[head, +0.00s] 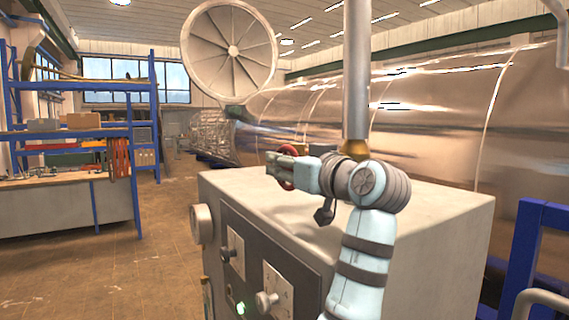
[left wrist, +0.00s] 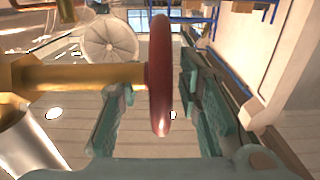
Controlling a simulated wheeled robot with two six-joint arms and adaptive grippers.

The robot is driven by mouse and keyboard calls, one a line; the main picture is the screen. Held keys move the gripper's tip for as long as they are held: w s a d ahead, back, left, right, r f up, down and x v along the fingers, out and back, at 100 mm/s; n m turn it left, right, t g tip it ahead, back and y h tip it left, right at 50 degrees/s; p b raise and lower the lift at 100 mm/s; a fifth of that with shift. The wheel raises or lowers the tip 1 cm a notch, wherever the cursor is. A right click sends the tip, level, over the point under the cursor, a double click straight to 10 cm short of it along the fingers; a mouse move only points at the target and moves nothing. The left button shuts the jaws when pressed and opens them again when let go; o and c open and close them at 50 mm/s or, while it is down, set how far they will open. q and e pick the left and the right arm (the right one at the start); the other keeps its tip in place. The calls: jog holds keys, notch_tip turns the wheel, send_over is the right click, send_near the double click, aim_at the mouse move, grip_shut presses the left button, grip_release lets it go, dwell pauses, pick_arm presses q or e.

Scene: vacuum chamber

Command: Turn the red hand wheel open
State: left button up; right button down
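The red hand wheel (head: 291,149) stands above the grey cabinet (head: 430,215) in the head view, partly hidden by my left gripper (head: 283,166). In the left wrist view the wheel (left wrist: 160,85) shows edge-on, on the end of a brass stem (left wrist: 85,77). The two fingers of my left gripper (left wrist: 157,78) are apart, one on each side of the wheel's rim. Gaps show between the rim and both fingers, so the gripper is open around it and not clamped. My right gripper is not in view.
A vertical metal pipe (head: 357,70) rises just behind my left wrist. Knobs (head: 266,300) stick out of the cabinet's front. A large shiny cylindrical chamber (head: 430,120) lies behind. Blue shelving (head: 120,115) stands at the left, with open floor between.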

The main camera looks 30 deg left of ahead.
pick_arm(q)
jog(key=shift+s+d, duration=0.15)
grip_shut()
jog(key=shift+r, duration=0.1)
jog(key=g+h, duration=0.1)
jog(key=h, duration=0.1)
jog(key=g+h, duration=0.1)
jog(key=shift+a+h, duration=0.2)
jog(key=shift+h, duration=0.2)
jog(key=shift+g+h, duration=0.6)
jog(key=shift+h, duration=0.6)
jog(key=shift+f, duration=0.2)
grip_release()
jog(key=shift+w+a, duration=0.1)
jog(key=shift+w, duration=0.1)
